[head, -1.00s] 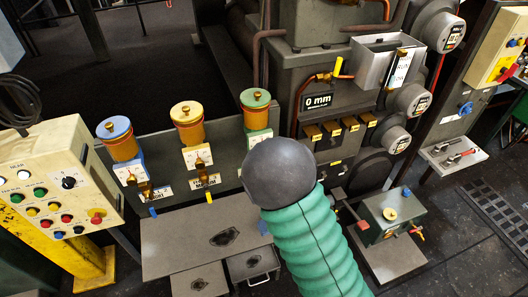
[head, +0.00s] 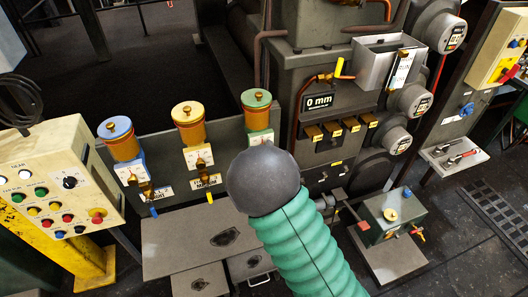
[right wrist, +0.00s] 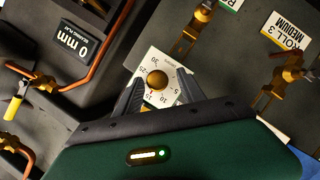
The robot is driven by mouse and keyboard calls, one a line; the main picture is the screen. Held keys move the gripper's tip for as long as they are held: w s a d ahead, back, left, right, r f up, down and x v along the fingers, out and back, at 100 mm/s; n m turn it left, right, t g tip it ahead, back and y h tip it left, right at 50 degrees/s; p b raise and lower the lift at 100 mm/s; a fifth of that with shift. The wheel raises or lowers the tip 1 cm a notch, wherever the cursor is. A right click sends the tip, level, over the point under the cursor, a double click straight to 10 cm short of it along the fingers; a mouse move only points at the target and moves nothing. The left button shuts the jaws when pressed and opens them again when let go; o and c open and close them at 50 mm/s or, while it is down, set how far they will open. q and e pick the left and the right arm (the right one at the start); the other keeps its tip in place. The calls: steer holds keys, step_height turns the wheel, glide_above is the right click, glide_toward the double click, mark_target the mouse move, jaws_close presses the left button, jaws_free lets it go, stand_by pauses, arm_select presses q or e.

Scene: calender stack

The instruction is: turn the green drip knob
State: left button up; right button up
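The green-lidded drip cup (head: 256,110) stands rightmost of three cups in the head view, with the top of its dial plate (head: 260,137) showing below it. My right arm's grey rounded joint hides the lower plate and the gripper there. In the right wrist view, a round brass knob (right wrist: 157,80) sits on the white, numbered dial plate (right wrist: 150,64). My right gripper (right wrist: 159,80) is open, one finger on each side of the knob, with visible gaps. I cannot tell whether the fingertips reach the knob's depth. My left gripper is not in view.
The yellow (head: 188,122) and blue (head: 119,137) drip cups stand left of the green one. A brass valve (right wrist: 201,18) and copper pipe (right wrist: 110,45) flank the dial in the wrist view. A button console (head: 50,190) stands at far left, a green box (head: 392,216) at right.

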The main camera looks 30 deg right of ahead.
steer(key=shift+r, duration=0.1)
steer(key=p+v, duration=1.4)
steer(key=v, duration=0.3)
steer(key=shift+w, duration=0.1)
